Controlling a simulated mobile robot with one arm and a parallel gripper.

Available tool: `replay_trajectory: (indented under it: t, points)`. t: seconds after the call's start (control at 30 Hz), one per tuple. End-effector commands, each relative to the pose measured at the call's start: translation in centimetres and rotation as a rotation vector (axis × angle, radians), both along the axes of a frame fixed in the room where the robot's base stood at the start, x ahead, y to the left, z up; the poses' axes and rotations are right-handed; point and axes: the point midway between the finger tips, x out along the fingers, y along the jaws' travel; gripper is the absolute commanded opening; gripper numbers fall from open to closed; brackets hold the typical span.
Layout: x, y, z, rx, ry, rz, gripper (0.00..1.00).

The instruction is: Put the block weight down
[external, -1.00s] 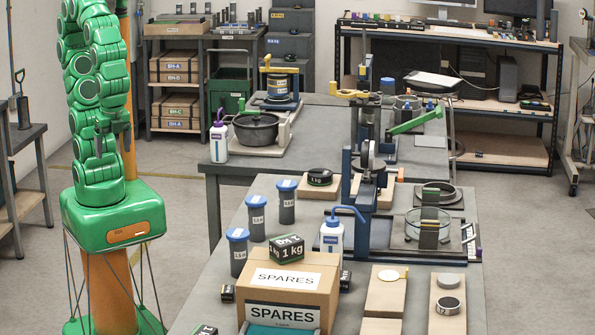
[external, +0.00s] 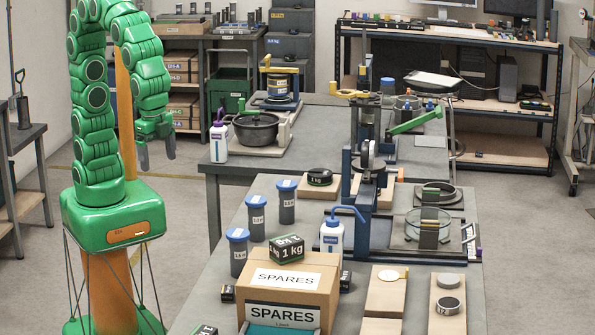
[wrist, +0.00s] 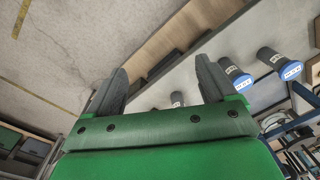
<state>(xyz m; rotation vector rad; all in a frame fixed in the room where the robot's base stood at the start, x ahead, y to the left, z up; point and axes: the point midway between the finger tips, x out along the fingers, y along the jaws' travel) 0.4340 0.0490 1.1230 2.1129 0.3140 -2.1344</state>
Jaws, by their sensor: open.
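A dark block weight with a green band marked 1 kg (external: 287,249) rests on top of the cardboard SPARES box (external: 290,290) at the front of the near table. My gripper (external: 157,155) is to the upper left of it, well apart, over the floor left of the tables. Its grey fingers hang down, spread apart, with nothing between them. In the wrist view my gripper (wrist: 162,78) also shows two separated fingers and an empty gap. I cannot make out the block weight in that view.
Blue-capped containers (external: 286,202) stand left on the near table (external: 225,262), beside a blue-nozzled bottle (external: 332,238). Small dark blocks (external: 228,293) lie around the box. A lever stand (external: 365,190) rises behind. A pot (external: 256,129) stands on the far table. Floor around my base is clear.

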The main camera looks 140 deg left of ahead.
Motion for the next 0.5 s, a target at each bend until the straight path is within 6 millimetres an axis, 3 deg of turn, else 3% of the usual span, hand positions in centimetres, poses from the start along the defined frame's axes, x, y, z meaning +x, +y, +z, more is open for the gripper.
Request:
replay_trajectory:
  t: [0.5]
  points:
    - [13.8,5.2,-1.5,0.049,-0.093,0.15,0.85]
